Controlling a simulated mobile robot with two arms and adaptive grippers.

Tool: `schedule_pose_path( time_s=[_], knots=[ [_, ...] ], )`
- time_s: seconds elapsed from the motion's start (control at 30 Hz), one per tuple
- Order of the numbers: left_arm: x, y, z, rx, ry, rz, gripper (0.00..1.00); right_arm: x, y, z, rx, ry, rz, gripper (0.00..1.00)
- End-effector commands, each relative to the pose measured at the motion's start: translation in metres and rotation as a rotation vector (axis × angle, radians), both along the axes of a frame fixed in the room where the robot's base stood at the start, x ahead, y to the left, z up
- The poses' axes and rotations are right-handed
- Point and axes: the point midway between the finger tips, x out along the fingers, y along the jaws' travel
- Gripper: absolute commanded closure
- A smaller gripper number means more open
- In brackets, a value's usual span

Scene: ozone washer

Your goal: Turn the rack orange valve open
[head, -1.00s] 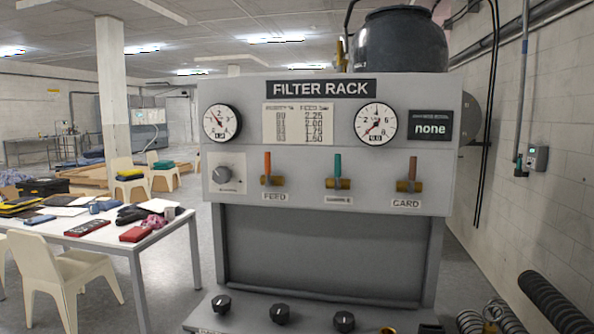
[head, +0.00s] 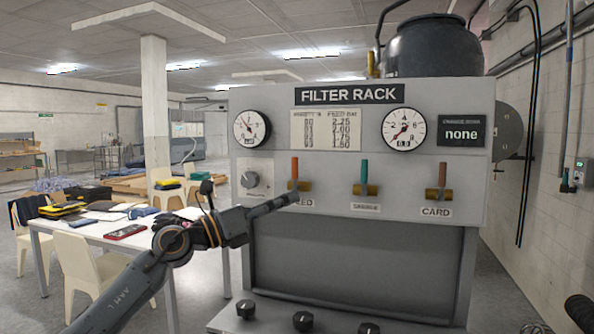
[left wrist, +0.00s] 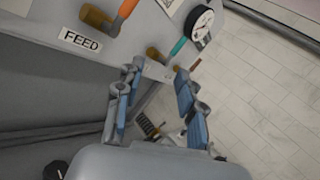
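The orange valve (head: 294,170) is the FEED valve, leftmost of three on the grey filter rack (head: 345,212). Its orange lever stands upright above a brass body. In the left wrist view, its orange lever (left wrist: 127,8) is at the top edge, above the FEED label. My left gripper (head: 300,199) comes in from the left, just below the valve, covering part of the label. In the left wrist view its two fingers (left wrist: 158,80) are spread, with nothing between them. I cannot tell whether it touches the rack.
A teal-lever valve (head: 364,174) and a brown-lever valve (head: 441,178) sit to the right. Black knobs line the lower ledge. A cluttered white table (head: 97,226) stands at left.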

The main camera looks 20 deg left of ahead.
Motion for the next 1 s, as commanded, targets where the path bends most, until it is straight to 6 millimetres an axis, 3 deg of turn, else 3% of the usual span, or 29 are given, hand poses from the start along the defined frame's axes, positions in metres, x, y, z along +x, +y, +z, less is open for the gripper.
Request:
schedule_pose_path(
  time_s=[0.03, 0.2, 0.37, 0.57, 1.0],
  knots=[
    [0.0, 0.018, 0.019, 0.111, -0.03, 0.039, 0.62, 0.0, 0.0, -0.001, 0.0, 0.0, 0.0, 0.37],
    [-0.004, 0.063, 0.047, 0.365, -0.052, 0.138, 0.62, 0.0, 0.0, -0.001, 0.0, 0.0, 0.0, 0.37],
    [-0.005, 0.082, 0.055, 0.45, -0.043, 0.177, 0.62, 0.0, 0.0, 0.0, 0.0, 0.0, 0.0, 0.37],
    [0.012, 0.07, 0.058, 0.452, -0.042, 0.176, 0.62, 0.0, 0.0, 0.011, 0.0, 0.0, 0.001, 0.37],
    [0.084, 0.017, 0.058, 0.45, -0.041, 0.176, 0.62, 0.0, 0.0, 0.049, 0.0, 0.0, 0.001, 0.37]
  ],
)
